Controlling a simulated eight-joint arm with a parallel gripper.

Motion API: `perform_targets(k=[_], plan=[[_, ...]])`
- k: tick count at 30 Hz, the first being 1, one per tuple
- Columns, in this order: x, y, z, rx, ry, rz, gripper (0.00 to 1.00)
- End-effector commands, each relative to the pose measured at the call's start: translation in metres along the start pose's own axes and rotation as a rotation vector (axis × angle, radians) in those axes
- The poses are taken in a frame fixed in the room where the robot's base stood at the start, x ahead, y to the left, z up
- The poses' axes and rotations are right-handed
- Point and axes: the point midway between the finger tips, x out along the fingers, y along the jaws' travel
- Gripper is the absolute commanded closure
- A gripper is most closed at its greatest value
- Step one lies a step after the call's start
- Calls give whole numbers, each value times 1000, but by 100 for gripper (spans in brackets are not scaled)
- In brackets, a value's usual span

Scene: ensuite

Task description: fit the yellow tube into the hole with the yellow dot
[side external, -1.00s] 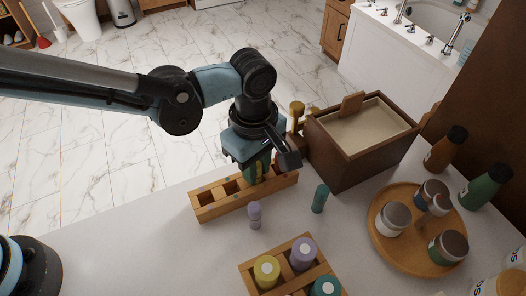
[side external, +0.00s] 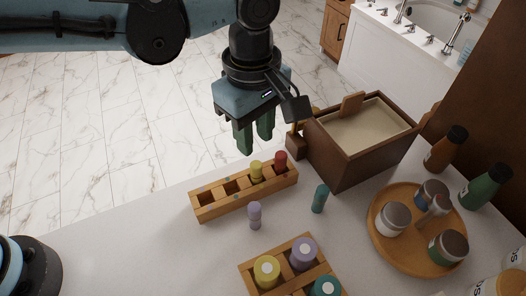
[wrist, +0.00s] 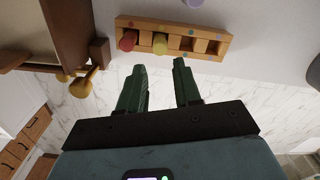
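A wooden rack (side external: 213,204) with a row of square holes stands on the counter. The yellow tube (side external: 256,171) stands upright in one of its holes, next to a red tube (side external: 281,160) in the end hole. The yellow tube also shows in the wrist view (wrist: 160,44). The two holes on the left of the rack are empty. My gripper (side external: 254,146) is above the rack, its green fingers apart with nothing between them. In the wrist view the fingers (wrist: 160,67) are clear of the tubes.
A lilac tube (side external: 255,216) and a teal tube (side external: 320,199) stand on the counter in front of the rack. A wooden box (side external: 350,165) is close on the right. A tray of jars (side external: 394,255) and a crate with round lids (side external: 262,253) are nearer.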

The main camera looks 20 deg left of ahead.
Motion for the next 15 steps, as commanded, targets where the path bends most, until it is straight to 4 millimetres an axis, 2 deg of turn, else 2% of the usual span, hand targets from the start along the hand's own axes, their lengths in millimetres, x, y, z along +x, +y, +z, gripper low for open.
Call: perform_targets(k=[3, 10, 13, 15], plan=[[-17, 0, 0, 0, 0, 0, 67], [-33, 0, -2, 5, -1, 3, 67], [-39, -3, -17, 37, -5, 24, 67], [-44, -8, -37, 90, -9, 55, 67]])
